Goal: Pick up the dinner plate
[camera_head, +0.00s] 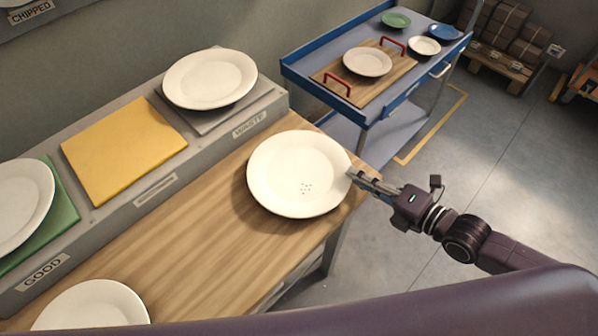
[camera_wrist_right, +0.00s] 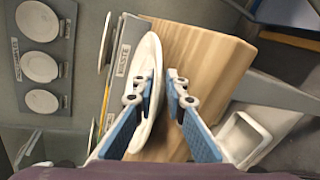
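The dinner plate (camera_head: 298,168), white and round with a few dark specks, is at the right end of the wooden table (camera_head: 200,240). Whether it touches the wood is hard to tell. My right gripper (camera_head: 352,174) is at the plate's right rim. In the right wrist view the plate (camera_wrist_right: 151,60) shows nearly edge-on. The two blue-padded fingers (camera_wrist_right: 160,92) stand apart, one in front of the plate's face and one on its other side, with a gap visible between them. No firm contact shows. My left gripper is not in view.
A grey ledge behind the table holds a plate (camera_head: 210,78) by the "WASTE" label, a yellow mat (camera_head: 122,147) and a plate on a green mat (camera_head: 62,215). Another plate (camera_head: 95,305) is at the front left. A blue cart (camera_head: 318,92) stands behind at the right.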

